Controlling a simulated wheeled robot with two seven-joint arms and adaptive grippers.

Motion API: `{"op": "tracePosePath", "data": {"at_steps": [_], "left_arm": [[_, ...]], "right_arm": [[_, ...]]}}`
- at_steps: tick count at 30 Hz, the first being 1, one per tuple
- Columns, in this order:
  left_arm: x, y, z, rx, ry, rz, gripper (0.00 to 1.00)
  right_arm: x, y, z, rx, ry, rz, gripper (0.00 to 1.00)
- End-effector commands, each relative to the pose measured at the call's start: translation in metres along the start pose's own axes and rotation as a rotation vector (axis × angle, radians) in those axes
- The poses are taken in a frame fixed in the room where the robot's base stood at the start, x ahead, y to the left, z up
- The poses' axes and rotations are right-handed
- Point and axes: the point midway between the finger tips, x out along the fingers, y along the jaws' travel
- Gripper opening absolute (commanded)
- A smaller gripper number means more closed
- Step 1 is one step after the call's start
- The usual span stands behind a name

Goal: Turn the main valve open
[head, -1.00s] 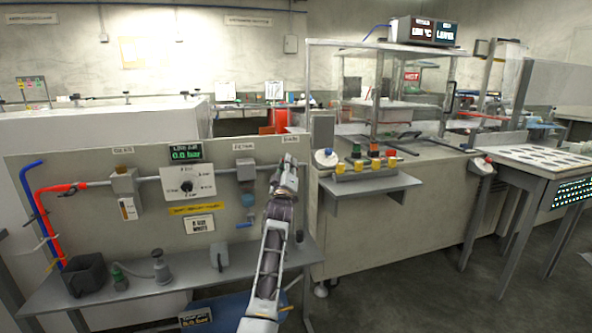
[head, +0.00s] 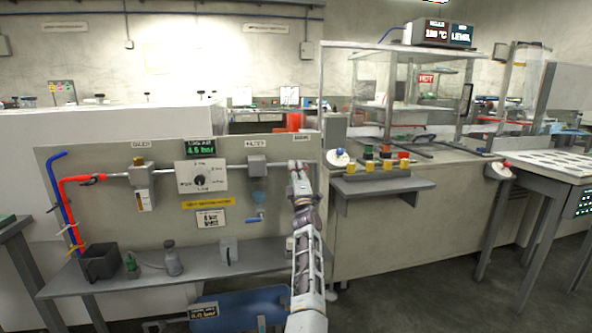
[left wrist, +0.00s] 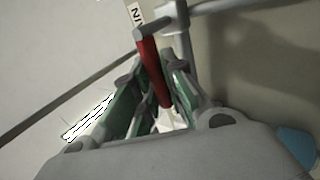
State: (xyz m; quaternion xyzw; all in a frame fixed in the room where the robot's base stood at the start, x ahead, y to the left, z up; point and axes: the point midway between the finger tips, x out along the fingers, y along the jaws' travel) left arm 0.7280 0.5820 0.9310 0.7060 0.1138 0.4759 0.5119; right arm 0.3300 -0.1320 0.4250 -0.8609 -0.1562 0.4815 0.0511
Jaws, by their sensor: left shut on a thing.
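The main valve's red lever (left wrist: 149,72) shows in the left wrist view, between the fingers of my left gripper (left wrist: 158,100). The lever hangs from a grey valve body on the pipe (left wrist: 215,5). In the head view my left gripper (head: 299,180) is at the right end of the panel's pipe, under a small label (head: 301,137), and mostly hides the valve. It is shut on the red lever. The green display (head: 200,146) on the panel appears to read 4.5 bar. My right gripper is not in view.
A shelf below holds a dark bin (head: 101,263) and small bottles. A bench with coloured buttons (head: 370,165) stands to the right.

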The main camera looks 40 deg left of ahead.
Motion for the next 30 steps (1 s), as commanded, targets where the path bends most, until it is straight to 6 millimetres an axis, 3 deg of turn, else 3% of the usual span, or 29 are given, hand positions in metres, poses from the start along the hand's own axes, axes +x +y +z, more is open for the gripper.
{"op": "tracePosePath", "data": {"at_steps": [16,17,22,30], "left_arm": [[-0.0022,-0.0039,-0.0003,-0.032,0.021,-0.003,0.00],[-0.0022,-0.0040,-0.0003,-0.032,0.021,-0.003,0.14],[-0.0019,-0.0035,-0.0002,-0.032,0.021,-0.003,0.35],[-0.0013,-0.0023,-0.0001,-0.032,0.021,-0.001,0.35]], "right_arm": [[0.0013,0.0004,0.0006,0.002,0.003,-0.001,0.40],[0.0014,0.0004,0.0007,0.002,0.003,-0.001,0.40],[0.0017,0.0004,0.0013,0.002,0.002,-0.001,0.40],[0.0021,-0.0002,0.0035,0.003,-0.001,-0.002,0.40]]}}
